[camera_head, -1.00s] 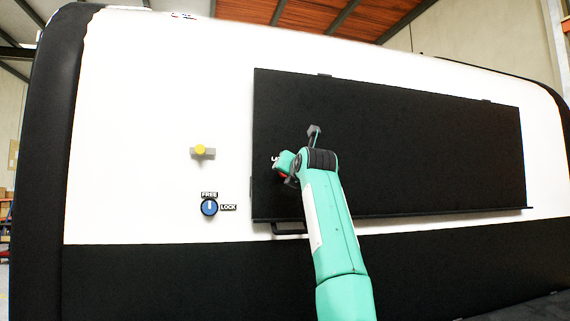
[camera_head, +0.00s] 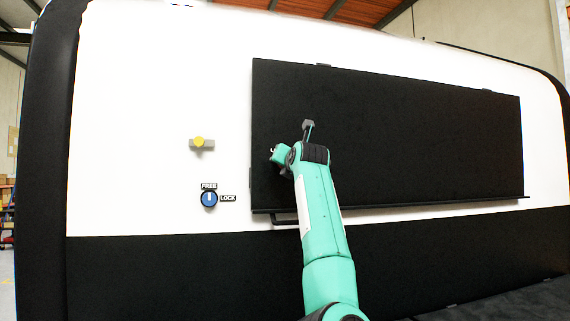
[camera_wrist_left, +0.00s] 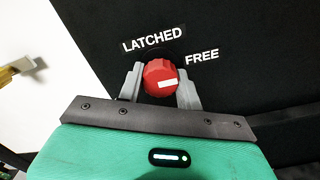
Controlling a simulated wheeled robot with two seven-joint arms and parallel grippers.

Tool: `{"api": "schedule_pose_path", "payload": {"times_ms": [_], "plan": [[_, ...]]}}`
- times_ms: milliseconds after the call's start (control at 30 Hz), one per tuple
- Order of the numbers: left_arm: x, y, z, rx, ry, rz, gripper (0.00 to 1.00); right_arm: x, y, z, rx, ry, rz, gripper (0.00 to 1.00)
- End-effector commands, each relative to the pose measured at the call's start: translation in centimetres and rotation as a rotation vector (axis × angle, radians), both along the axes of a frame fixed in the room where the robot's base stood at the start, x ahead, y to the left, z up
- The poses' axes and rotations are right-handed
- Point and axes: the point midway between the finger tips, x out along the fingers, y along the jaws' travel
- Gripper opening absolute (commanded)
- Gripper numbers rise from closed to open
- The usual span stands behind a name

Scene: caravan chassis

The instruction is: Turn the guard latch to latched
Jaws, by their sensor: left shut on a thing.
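The guard latch is a red round knob (camera_wrist_left: 160,77) with a white bar on its face, on a black panel (camera_head: 420,130). In the left wrist view the label LATCHED (camera_wrist_left: 152,40) is above it and FREE (camera_wrist_left: 202,57) is to its upper right. The white bar lies nearly level, low and right on the knob's face, and does not point up at LATCHED. My left gripper (camera_wrist_left: 160,72) is shut on the knob, one grey finger on each side. In the head view my left arm hides the knob. My right gripper is not in view.
Left of the panel, on the white wall, are a yellow knob on a grey base (camera_head: 199,142) and a blue dial (camera_head: 209,199) with FREE and LOCK labels. A dark handle (camera_head: 284,218) sits below the panel's lower edge. A ledge runs along that edge.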

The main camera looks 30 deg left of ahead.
Motion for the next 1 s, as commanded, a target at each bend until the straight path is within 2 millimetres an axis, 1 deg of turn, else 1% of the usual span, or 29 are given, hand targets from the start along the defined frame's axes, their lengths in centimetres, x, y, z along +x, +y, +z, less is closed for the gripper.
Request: {"api": "schedule_pose_path", "payload": {"times_ms": [167, 367, 567, 1000], "plan": [[0.02, 0.01, -0.04, -0.009, -0.01, -0.001, 0.13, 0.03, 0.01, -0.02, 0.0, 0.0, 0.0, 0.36], [0.02, 0.02, -0.04, -0.054, -0.063, -0.001, 0.13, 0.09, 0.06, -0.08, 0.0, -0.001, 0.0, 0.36], [0.04, 0.0, -0.05, -0.147, -0.172, -0.001, 0.13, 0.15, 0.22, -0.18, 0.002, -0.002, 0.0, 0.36], [0.09, -0.09, 0.07, -0.416, -0.489, -0.002, 0.13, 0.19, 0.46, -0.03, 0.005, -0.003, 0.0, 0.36]]}}
